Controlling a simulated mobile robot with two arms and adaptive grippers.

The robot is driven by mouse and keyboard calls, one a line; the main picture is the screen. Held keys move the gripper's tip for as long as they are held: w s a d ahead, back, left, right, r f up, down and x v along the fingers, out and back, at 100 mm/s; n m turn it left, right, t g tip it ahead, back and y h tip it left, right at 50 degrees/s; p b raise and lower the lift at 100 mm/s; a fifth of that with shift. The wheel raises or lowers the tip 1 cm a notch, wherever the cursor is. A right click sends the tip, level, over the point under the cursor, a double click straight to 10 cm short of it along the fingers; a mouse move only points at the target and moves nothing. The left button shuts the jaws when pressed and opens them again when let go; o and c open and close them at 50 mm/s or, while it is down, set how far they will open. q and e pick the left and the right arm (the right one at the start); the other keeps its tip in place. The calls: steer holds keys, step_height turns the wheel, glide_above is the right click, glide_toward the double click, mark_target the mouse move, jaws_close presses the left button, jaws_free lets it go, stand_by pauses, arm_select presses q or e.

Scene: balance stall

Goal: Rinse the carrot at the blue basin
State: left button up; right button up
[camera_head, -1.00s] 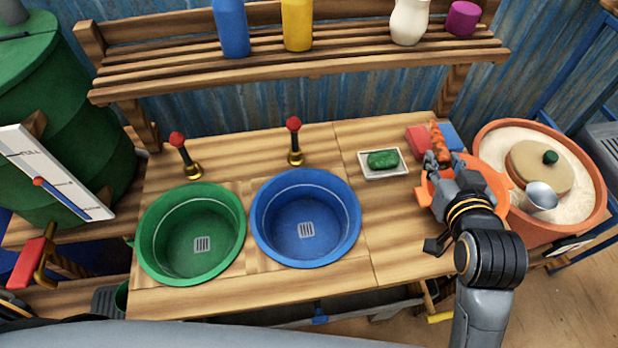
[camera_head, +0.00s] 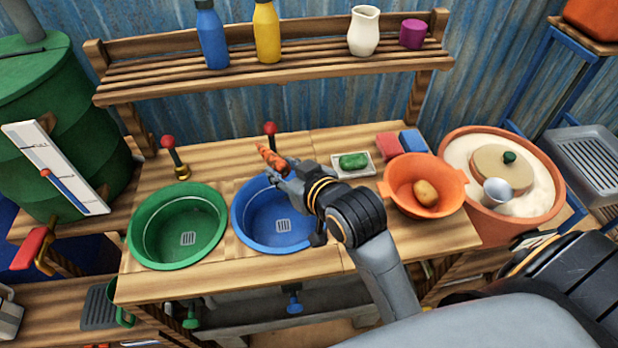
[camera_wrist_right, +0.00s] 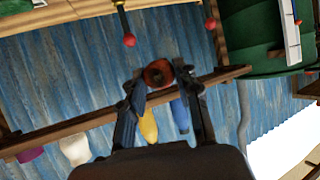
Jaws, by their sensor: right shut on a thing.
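The carrot (camera_head: 268,156) is orange with darker marks. My right gripper (camera_head: 281,172) is shut on it and holds it above the back right part of the blue basin (camera_head: 240,232). In the right wrist view the carrot (camera_wrist_right: 158,73) shows end-on between the fingertips of my right gripper (camera_wrist_right: 160,80). The blue basin is set in the wooden counter and has a grey drain grate; my gripper and forearm hide its right part. A red-knobbed tap (camera_head: 270,130) stands behind it. My left gripper is out of view.
The green basin (camera_head: 150,245) sits left of the blue one. A soap dish (camera_head: 366,170) with green soap, red and blue blocks (camera_head: 388,146) and an orange bowl (camera_head: 400,208) holding a potato stand right. A shelf with bottles runs behind.

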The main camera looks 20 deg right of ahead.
steer(key=w+a+f+n+g+y+p, duration=0.3)
steer(key=w+a+n+g+p, duration=0.1)
steer(key=a+n+p, duration=0.15)
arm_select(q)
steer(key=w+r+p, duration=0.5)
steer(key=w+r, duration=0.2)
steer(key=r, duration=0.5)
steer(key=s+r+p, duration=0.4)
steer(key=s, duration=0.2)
arm_select(e)
steer(key=w+d+f+n+g+h, duration=0.15)
steer(key=d+f+g, duration=0.35)
steer(key=d, duration=0.5)
arm_select(q)
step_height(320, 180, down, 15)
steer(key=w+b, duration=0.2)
steer(key=b, duration=1.3)
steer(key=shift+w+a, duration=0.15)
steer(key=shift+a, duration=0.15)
arm_select(e)
step_height(320, 180, down, 17)
steer(key=shift+s+a+n, duration=0.15)
steer(key=shift+a+n, duration=0.15)
